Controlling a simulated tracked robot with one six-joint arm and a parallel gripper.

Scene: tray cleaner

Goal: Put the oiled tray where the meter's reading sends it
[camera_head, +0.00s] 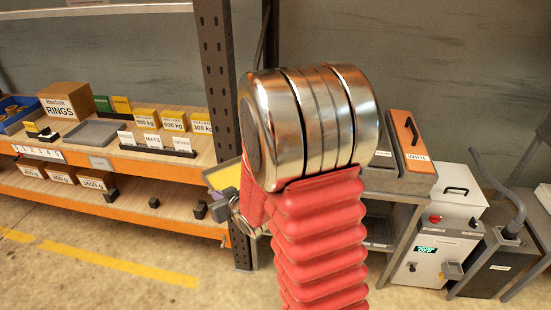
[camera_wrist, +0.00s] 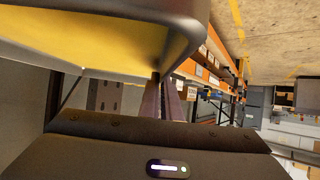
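The oiled tray (camera_head: 222,177) is grey with a yellow film inside. In the head view it shows just left of my arm, partly hidden by it. In the wrist view the tray (camera_wrist: 100,50) fills the upper left, with its rounded corner close to the fingers. My gripper (camera_wrist: 162,85) appears shut on the tray's edge, and the tray is held off the shelf. In the head view my gripper is mostly hidden behind my red arm. A white machine (camera_head: 436,250) at the right has a small lit green display (camera_head: 427,249); its reading is too small to read.
A bin with an orange lid marked WIPE (camera_head: 412,140) stands right of my arm. A grey bin with a hose (camera_head: 490,262) stands far right. The left shelf (camera_head: 200,155) holds a grey tray (camera_head: 92,133), a RINGS box (camera_head: 66,101) and labelled boxes. Floor in front is clear.

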